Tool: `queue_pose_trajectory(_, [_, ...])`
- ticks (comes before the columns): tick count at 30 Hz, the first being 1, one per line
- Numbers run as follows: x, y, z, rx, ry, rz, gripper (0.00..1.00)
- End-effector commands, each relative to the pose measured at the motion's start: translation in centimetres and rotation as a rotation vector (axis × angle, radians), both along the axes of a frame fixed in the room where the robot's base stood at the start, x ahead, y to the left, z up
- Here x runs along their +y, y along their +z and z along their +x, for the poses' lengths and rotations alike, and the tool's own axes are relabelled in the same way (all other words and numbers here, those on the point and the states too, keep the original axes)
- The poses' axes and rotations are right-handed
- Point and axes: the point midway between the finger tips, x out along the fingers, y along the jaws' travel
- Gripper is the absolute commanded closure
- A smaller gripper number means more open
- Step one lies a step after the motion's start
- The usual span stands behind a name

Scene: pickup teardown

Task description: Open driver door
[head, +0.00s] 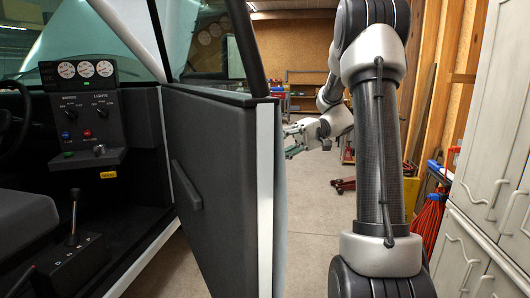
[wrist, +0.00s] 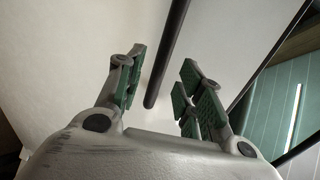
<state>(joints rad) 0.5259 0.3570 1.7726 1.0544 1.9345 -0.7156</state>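The driver door (head: 225,165) stands ajar in the head view, its dark inner panel facing me and its pale edge turned toward me. The cab opening shows to its left. My gripper (head: 298,140) is on the outer side of the door, just right of its edge. In the wrist view my gripper (wrist: 160,80) is open, with green pads on both fingers. A dark bar (wrist: 168,50), which looks like the outer door handle, runs between and beyond the fingers in front of a pale surface. Neither finger clearly touches it.
The cab holds a dashboard (head: 88,105), a gear lever (head: 73,215) and a seat (head: 22,220). Pale cabinets (head: 490,170) stand at the right, with red cable (head: 428,222) beside them. Open floor (head: 315,190) lies beyond the door.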

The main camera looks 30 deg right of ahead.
Motion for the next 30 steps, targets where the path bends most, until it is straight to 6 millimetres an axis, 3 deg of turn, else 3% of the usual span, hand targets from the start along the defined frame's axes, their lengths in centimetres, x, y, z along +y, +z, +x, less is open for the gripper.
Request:
queue_pose_trajectory(6, [-2.5,0.5,0.2,0.0,-0.001,-0.001,0.63])
queue_pose_trajectory(14, [-2.8,0.6,0.2,0.0,0.0,-0.001,0.63])
queue_pose_trajectory(21, [-2.7,0.5,0.2,0.011,-0.002,-0.002,1.0])
queue_pose_trajectory(23, [-2.8,0.2,0.5,0.038,-0.023,-0.017,1.0])
queue_pose_trajectory(26, [-3.5,-2.1,1.0,0.137,-0.087,-0.11,1.0])
queue_pose_trajectory(30, [-4.9,-7.7,-1.6,0.353,-0.189,-0.333,1.0])
